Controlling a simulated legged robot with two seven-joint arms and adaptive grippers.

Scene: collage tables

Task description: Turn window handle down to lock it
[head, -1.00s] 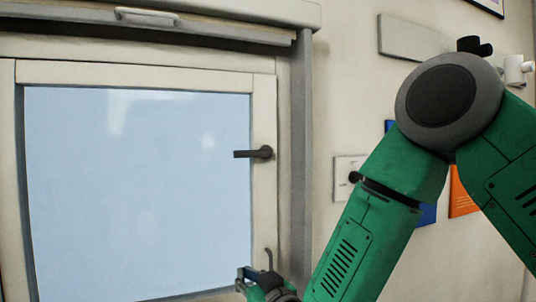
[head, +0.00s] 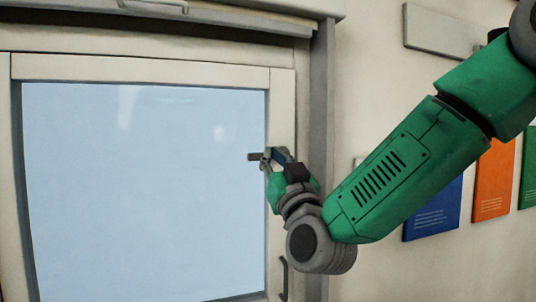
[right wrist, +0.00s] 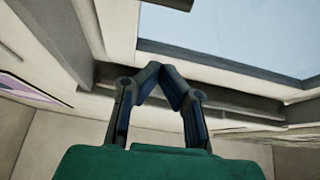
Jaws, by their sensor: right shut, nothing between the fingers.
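The window handle (head: 253,157) is a dark lever on the right side of the window frame. Its free end points left and it lies about level; its base is hidden behind my right gripper (head: 270,156). That gripper is right at the handle in the head view; whether it touches is unclear. In the right wrist view the fingertips of my right gripper (right wrist: 163,72) meet with nothing between them. A dark piece at the top edge there, probably the handle (right wrist: 172,3), is apart from the fingertips. My left gripper is out of view.
The pale window frame (head: 140,68) surrounds a light blue pane (head: 140,190). A dark curved piece (head: 283,278) is lower on the frame. A grey vertical post (head: 321,110) borders the window. Blue (head: 433,212) and orange (head: 493,180) panels hang on the right wall.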

